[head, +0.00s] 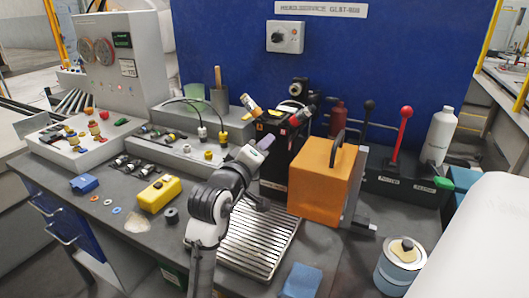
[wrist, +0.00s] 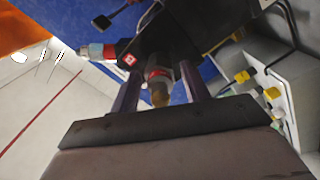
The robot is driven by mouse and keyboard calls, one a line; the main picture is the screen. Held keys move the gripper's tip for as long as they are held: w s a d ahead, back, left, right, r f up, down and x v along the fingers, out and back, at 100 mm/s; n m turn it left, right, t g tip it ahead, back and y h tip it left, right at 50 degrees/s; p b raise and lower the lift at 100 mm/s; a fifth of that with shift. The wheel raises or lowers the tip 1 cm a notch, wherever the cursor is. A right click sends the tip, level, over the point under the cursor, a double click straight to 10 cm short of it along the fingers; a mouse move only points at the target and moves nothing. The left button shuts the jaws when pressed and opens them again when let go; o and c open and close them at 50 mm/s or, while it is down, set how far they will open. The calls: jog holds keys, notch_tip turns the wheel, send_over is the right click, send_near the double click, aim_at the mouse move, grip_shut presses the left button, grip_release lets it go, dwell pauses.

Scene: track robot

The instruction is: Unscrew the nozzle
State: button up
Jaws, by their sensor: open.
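The nozzle (wrist: 160,92) is a small brass-coloured tip below a red ring, on the underside of a black head unit in the wrist view. The black unit (head: 284,150) stands behind my arm in the head view; the nozzle cannot be made out there. My gripper (wrist: 157,80) is open, with one finger on each side of the nozzle. I cannot tell whether either finger touches it. In the head view my gripper (head: 262,145) is small and lies at the left side of the black unit.
An orange box (head: 325,178) stands right of the black unit. A slatted metal plate (head: 258,238) lies below. A connector block (head: 190,150) with cables is at left, and a yellow case (head: 158,193) sits further left. A red-knobbed lever (head: 400,135) stands at right.

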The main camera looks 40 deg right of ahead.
dwell(0.3)
jog(key=m+b, duration=0.3)
jog(key=m, duration=0.2)
jog(key=shift+f, duration=0.15)
jog(key=m+b, duration=0.3)
jog(key=m, duration=0.3)
jog(key=shift+b, duration=0.3)
jog(key=shift+m, duration=0.6)
